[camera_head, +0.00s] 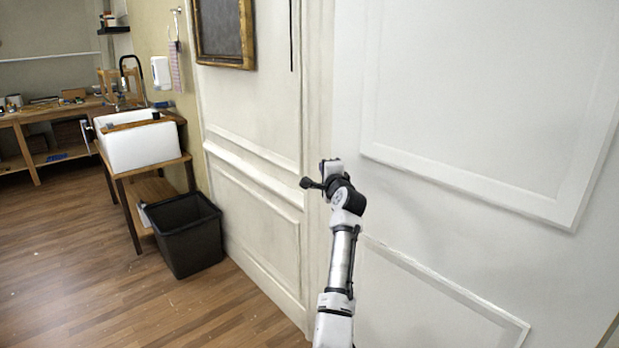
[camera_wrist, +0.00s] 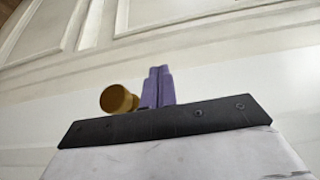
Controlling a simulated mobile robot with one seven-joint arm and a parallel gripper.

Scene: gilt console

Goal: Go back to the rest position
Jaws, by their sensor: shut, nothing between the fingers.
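My gripper (camera_wrist: 158,86) shows in the wrist view as two purple fingers pressed together, with nothing held between them. A round brass-coloured knob (camera_wrist: 118,99) is just left of the fingers in that view; I cannot tell whether they touch. In the head view my arm reaches up in front of the white panelled surface (camera_head: 480,110). Its dark end is near the vertical edge between the panels, and my fingers are too small to make out there. The knob cannot be seen in the head view.
A black bin (camera_head: 185,235) stands on the wooden floor to the left. Beyond it are a white sink (camera_head: 140,146) on a wooden stand and a workbench (camera_head: 40,115). A framed dark picture (camera_head: 224,32) hangs on the wall. The floor at lower left is clear.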

